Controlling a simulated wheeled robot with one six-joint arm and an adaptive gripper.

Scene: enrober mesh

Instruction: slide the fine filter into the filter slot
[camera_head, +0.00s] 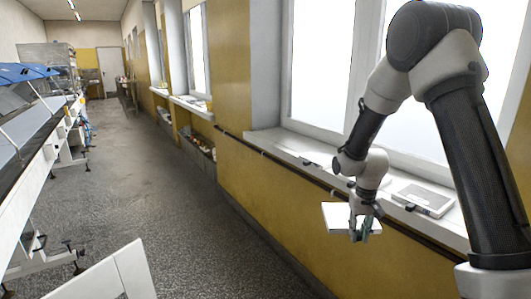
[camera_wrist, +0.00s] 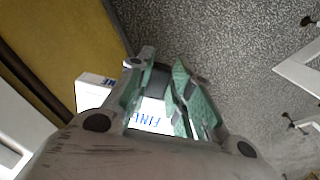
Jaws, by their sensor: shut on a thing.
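My gripper (camera_head: 363,226) is shut on a flat white panel (camera_head: 337,213), held in the air in front of the yellow wall below the window sill. In the wrist view the panel (camera_wrist: 92,92) shows between and beside the green-padded fingers of my gripper (camera_wrist: 165,92). Blue lettering on it reads "FINE", partly covered by the fingers, so it is the fine filter. Another flat framed panel (camera_head: 424,199) with a grey face lies on the window sill to the right. I cannot make out the filter slot in either view.
The window sill (camera_head: 268,139) runs along the right wall, with a dark rail below it. A long white workbench (camera_head: 30,160) stands at the left. A white frame part (camera_head: 110,278) is at the front left. The grey floor between is clear.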

